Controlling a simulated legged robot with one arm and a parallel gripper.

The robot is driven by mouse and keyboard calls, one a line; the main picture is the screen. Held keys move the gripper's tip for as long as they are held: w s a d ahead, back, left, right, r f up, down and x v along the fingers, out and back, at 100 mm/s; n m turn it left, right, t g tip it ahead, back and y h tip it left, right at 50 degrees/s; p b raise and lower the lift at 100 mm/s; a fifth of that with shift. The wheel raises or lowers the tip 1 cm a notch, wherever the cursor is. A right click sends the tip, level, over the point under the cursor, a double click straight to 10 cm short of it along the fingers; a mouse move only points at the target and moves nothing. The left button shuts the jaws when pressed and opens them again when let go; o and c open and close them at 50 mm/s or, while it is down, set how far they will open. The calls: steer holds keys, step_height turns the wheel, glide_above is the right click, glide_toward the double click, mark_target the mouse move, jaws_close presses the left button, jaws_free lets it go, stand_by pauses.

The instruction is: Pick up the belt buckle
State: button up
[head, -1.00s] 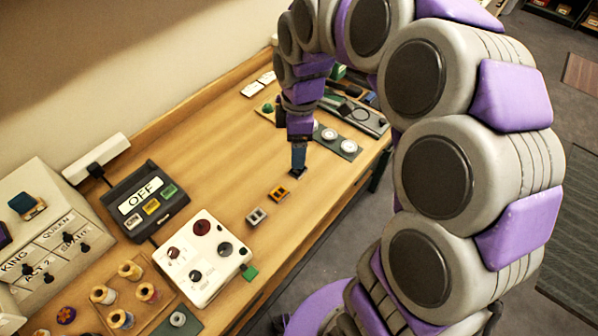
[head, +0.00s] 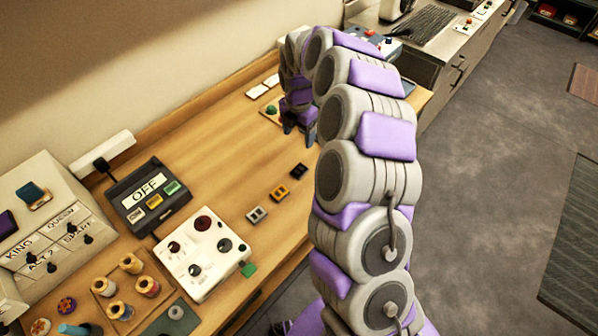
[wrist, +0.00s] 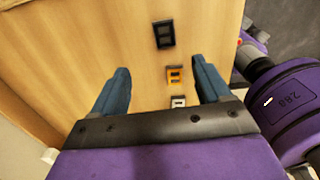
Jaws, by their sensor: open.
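Three small buckles lie in a row on the wooden table: a black one (head: 299,170), an orange one (head: 280,193) and a silver-grey one (head: 257,214). In the wrist view the black buckle (wrist: 163,34) lies farthest out, the orange buckle (wrist: 175,75) shows between the fingers, and the silver buckle (wrist: 178,101) is nearest the gripper base, partly hidden by it. My gripper (wrist: 160,68) is open and empty, its two blue fingers spread wide. In the head view my gripper (head: 299,128) is above the table, beyond the black buckle.
A white box with knobs (head: 205,255), a dark unit with an OFF display (head: 150,197) and a tray of thread spools (head: 128,290) stand left of the buckles. Switch plates (head: 264,86) lie near the wall. The wood around the buckles is mostly clear.

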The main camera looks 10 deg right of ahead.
steer(key=b, duration=0.2)
glide_above(299, 169)
steer(key=f, duration=1)
steer(key=shift+w+d, duration=0.15)
steer(key=shift+w, duration=0.2)
steer(key=f, duration=0.3)
steer(key=s+f, duration=0.1)
steer(key=f, duration=0.1)
steer(key=shift+f+b, duration=0.1)
steer(key=shift+b, duration=0.3)
steer(key=shift+c, duration=0.4)
steer(key=c, duration=1.1)
